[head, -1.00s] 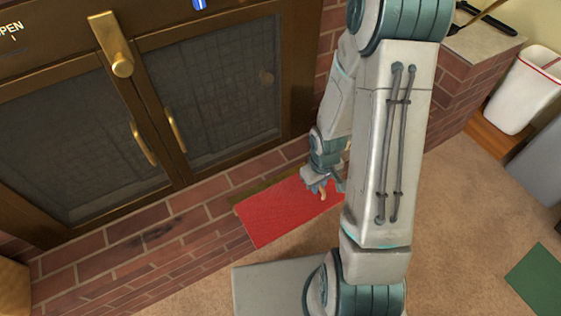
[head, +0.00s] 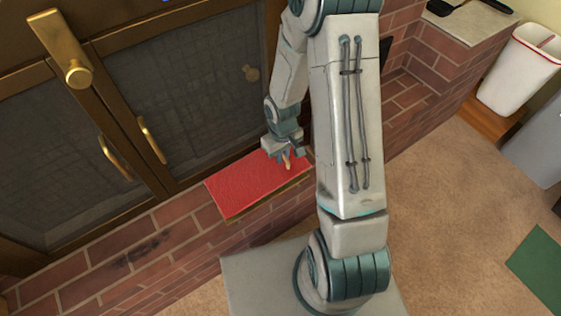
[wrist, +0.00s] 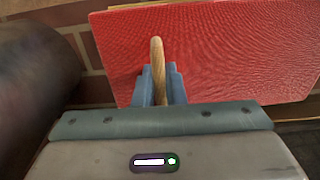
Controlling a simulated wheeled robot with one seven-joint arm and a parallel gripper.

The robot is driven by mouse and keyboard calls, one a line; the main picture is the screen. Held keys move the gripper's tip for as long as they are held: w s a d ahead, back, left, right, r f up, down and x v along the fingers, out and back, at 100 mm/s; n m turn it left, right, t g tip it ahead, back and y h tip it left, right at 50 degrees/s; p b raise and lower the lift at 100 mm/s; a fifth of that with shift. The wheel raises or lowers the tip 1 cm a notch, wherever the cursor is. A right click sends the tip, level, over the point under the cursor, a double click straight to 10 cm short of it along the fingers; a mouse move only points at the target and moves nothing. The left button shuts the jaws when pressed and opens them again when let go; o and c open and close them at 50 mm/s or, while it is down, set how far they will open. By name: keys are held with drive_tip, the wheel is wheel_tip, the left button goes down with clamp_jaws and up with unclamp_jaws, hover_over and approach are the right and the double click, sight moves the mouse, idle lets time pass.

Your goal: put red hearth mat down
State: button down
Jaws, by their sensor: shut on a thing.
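The red hearth mat (head: 245,185) is a flat, stiff-looking red rectangle in front of the dark-screened doors, over the brick hearth. My gripper (head: 287,158) is at its right part. In the wrist view, my gripper (wrist: 158,88) is shut on a pale wooden peg (wrist: 156,52) that stands against the mat (wrist: 225,50). The mat keeps its place relative to my gripper, so I hold it by this peg. The join of peg and mat is hidden. A tan strip (head: 268,205) shows below the mat's front edge. Whether the mat touches it, I cannot tell.
Framed mesh doors (head: 185,80) with brass handles (head: 150,140) stand behind the mat. Bare brick (head: 110,255) lies to its left. A white bin (head: 515,75) stands at the right, and a green mat (head: 540,265) lies on open carpet (head: 450,220).

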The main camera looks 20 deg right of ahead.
wheel_tip(320, 180, down, 4)
drive_tip(key=b, duration=0.3)
drive_tip(key=shift+r, duration=0.2)
drive_tip(key=shift+w+a+f, duration=0.1)
drive_tip(key=shift+w+f, duration=0.05)
drive_tip(key=shift+f, duration=0.05)
drive_tip(key=shift+r, duration=0.1)
drive_tip(key=c, duration=1.5)
unclamp_jaws()
